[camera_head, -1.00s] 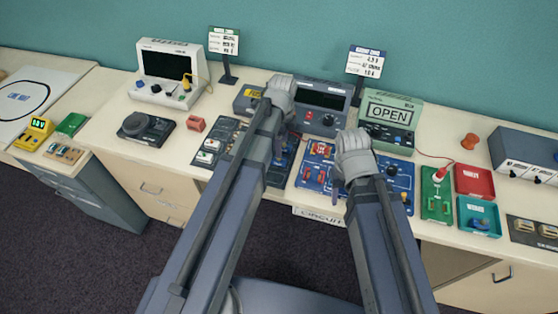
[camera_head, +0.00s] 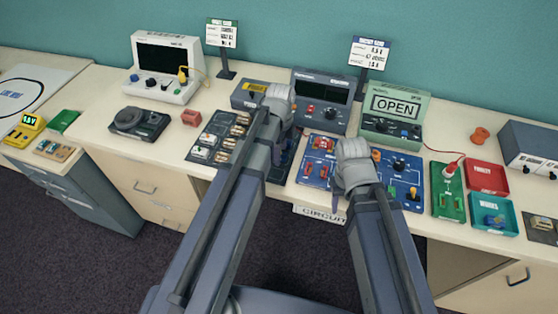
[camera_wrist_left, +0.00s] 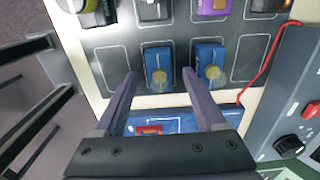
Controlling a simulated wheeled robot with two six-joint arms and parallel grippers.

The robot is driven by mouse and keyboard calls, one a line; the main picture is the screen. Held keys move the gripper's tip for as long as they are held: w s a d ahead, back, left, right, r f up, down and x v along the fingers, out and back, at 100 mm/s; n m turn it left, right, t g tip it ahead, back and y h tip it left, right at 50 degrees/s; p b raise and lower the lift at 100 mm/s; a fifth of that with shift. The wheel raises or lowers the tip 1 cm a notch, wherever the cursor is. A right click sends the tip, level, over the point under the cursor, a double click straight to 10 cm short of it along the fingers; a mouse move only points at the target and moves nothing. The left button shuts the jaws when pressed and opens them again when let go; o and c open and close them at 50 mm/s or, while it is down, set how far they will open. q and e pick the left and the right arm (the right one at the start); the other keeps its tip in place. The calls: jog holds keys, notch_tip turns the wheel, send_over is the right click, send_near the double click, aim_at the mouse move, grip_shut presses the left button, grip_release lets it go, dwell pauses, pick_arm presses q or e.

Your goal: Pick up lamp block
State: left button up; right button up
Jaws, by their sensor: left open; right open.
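Two blue blocks with round yellowish tops, which look like lamp blocks, sit side by side in outlined slots of the dark parts tray in the left wrist view. The left one (camera_wrist_left: 157,68) lies between the fingertips of my open left gripper (camera_wrist_left: 158,78), with nothing gripped; the other (camera_wrist_left: 208,63) is just right of the right fingertip. In the head view my left gripper (camera_head: 284,128) is over the right part of the tray (camera_head: 222,128), and my arm hides the blocks there. My right gripper (camera_head: 337,198) is open over the blue circuit board (camera_head: 312,172), its fingers mostly hidden.
A grey meter (camera_head: 322,92) and a green box reading OPEN (camera_head: 395,105) stand behind. Other blocks, including a purple one (camera_wrist_left: 214,6), fill nearby tray slots. A red wire (camera_wrist_left: 268,60) runs right of the tray. Red (camera_head: 487,177) and teal (camera_head: 492,214) bins lie at right.

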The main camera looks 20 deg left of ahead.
pick_arm(q)
jog(key=shift+f, duration=0.15)
grip_shut()
dwell(0.5)
